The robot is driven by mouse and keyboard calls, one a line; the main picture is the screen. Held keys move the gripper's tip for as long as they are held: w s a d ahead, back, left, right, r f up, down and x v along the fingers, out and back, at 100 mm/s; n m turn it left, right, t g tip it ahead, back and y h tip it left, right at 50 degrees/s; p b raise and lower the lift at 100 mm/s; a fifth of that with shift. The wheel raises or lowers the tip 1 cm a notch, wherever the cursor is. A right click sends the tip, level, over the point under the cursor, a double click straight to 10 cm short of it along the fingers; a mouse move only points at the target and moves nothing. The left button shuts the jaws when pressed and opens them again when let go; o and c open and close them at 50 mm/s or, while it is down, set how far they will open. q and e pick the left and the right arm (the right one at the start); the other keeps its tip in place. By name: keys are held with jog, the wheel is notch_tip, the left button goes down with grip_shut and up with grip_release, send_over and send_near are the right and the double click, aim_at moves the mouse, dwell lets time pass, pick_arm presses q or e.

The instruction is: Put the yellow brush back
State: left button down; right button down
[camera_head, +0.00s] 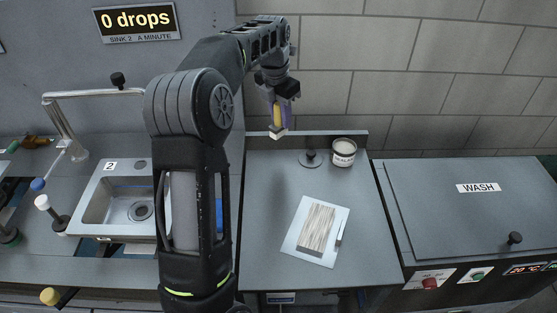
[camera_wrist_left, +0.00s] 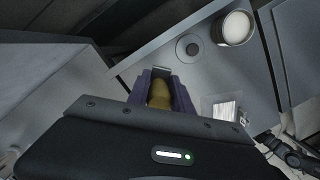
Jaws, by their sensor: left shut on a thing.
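My left gripper (camera_head: 279,108) is raised above the back edge of the counter and shut on the yellow brush (camera_head: 278,113). The brush hangs down between the fingers, with a pale end below them. In the left wrist view the yellow brush (camera_wrist_left: 158,95) sits between the two purple finger pads of my left gripper (camera_wrist_left: 162,92). Much of the brush is hidden by the fingers. My right gripper is not in view.
A white board with bristle-like strips (camera_head: 316,228) lies in front. A sink (camera_head: 128,208) is left; a WASH unit (camera_head: 470,200) is right.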

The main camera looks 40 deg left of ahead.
aim_at(281, 133)
pick_arm(q)
jog(key=shift+f+p, duration=0.5)
jog(key=shift+f, duration=2.65)
notch_tip(281, 133, down, 3)
jog(key=shift+f+p, duration=0.15)
jog(key=shift+p, duration=0.25)
jog(key=shift+f, duration=0.2)
jog(key=shift+f, duration=0.15)
jog(key=c, duration=1.1)
grip_release()
jog(key=shift+c, duration=0.2)
